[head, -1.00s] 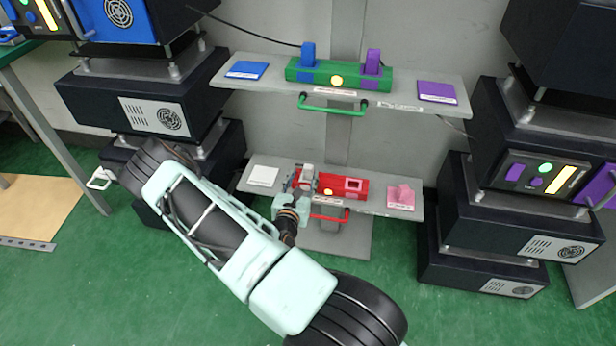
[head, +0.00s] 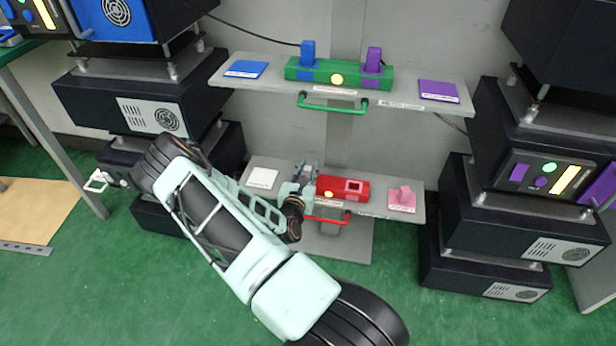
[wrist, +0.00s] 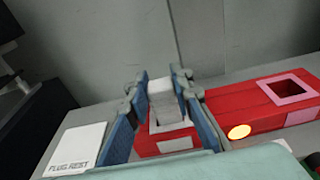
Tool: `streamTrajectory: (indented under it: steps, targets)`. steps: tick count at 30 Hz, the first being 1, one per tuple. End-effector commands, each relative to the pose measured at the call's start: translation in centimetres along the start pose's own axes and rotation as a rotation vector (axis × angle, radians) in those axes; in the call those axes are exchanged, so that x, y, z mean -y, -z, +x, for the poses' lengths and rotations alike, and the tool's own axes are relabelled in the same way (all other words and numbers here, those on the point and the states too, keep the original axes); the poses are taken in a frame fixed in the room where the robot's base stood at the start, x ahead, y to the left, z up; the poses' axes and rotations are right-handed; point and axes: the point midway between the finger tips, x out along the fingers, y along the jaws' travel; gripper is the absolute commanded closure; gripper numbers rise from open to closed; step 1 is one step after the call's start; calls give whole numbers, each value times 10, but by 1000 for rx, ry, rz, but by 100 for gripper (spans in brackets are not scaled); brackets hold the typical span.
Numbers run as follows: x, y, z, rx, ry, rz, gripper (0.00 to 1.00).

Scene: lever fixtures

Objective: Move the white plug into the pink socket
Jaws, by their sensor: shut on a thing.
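The red socket block (head: 338,197) sits on the lower grey shelf. Its pink socket (head: 354,186) is at the right end, empty; it also shows in the wrist view (wrist: 290,88). My gripper (wrist: 160,98) is shut on the white plug (wrist: 161,90), with a blue-padded finger on each side. The plug stands roughly upright over the white-rimmed socket (wrist: 181,144) at the block's left end. I cannot tell whether its lower end is clear of that socket. In the head view my gripper (head: 304,173) is at the block's left end and mostly hides the plug.
A white rest pad (head: 262,178) lies left of the block. A red handle (head: 328,218) juts from the shelf front. The upper shelf (head: 235,83) with a green block (head: 340,74) overhangs behind.

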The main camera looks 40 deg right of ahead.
Motion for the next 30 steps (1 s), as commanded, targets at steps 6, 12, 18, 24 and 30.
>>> streamTrajectory:
  steps: [6,12,18,24,30]
  targets:
    - [0,0,0,0,0,0,100]
    - [0,-2,0,0,0,0,100]
    - [0,-22,-3,1,1,1,100]
    - [5,-55,-28,-2,1,0,100]
    - [16,-90,-74,-4,0,-2,100]
